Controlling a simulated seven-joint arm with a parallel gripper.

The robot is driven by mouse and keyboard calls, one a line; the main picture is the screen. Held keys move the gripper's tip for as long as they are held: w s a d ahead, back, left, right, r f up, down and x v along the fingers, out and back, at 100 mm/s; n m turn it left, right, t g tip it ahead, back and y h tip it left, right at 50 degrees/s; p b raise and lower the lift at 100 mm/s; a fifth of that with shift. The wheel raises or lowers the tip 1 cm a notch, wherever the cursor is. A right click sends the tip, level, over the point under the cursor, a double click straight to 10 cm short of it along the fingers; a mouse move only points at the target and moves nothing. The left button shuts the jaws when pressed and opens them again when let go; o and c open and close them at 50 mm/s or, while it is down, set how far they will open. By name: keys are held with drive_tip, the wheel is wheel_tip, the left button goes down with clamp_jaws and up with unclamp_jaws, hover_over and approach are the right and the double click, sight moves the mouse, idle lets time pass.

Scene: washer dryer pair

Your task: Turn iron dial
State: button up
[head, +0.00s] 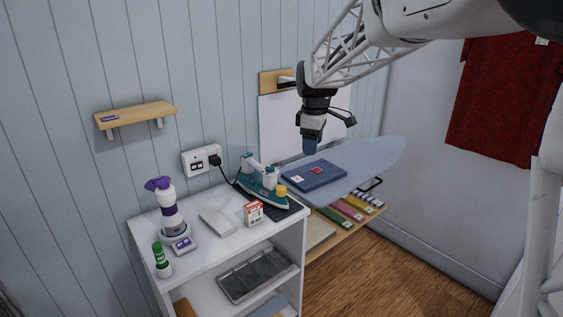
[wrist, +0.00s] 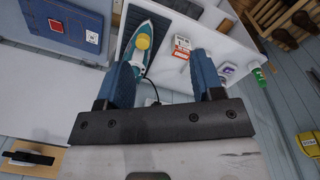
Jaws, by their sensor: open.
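The iron (head: 262,183) is teal and white and stands on a dark mat on top of the white cabinet, in the middle of the head view. A yellow dial (head: 281,190) sits at its right end. In the wrist view the iron (wrist: 148,40) lies beyond the fingers, with the yellow dial (wrist: 144,41) facing the camera. My gripper (head: 310,147) hangs above the ironing board, up and to the right of the iron, apart from it. In the wrist view my gripper (wrist: 165,82) shows two blue fingers spread apart with nothing held between them.
A blue folded cloth or box (head: 314,174) lies on the ironing board (head: 375,160). A small red and white box (head: 253,212) stands close in front of the iron. A purple and white bottle (head: 168,207) stands left. The iron's cord runs to a wall socket (head: 201,160).

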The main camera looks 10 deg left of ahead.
sight(270, 167)
drive_tip(key=w+a+f+n, duration=0.2)
drive_tip(key=w+a+f, duration=0.1)
drive_tip(key=w+a, duration=0.1)
drive_tip(key=w+a+f+n, duration=0.2)
drive_tip(key=w+a+f, duration=0.1)
drive_tip(key=w+a, duration=0.2)
drive_tip(key=w+a+f+n, duration=0.2)
drive_tip(key=w+a+n, duration=0.1)
drive_tip(key=w+a, duration=0.2)
drive_tip(key=shift+w+a+f+g, duration=0.15)
drive_tip(key=shift+w+f+g, duration=0.05)
drive_tip(key=shift+w, duration=0.3)
drive_tip(key=shift+w+a+f+g, duration=0.1)
drive_tip(key=shift+w+f+g, duration=0.1)
drive_tip(key=shift+w, duration=0.25)
drive_tip(key=shift+f, duration=3.9)
drive_tip(key=c, duration=0.9)
drive_tip(key=shift+c, duration=0.2)
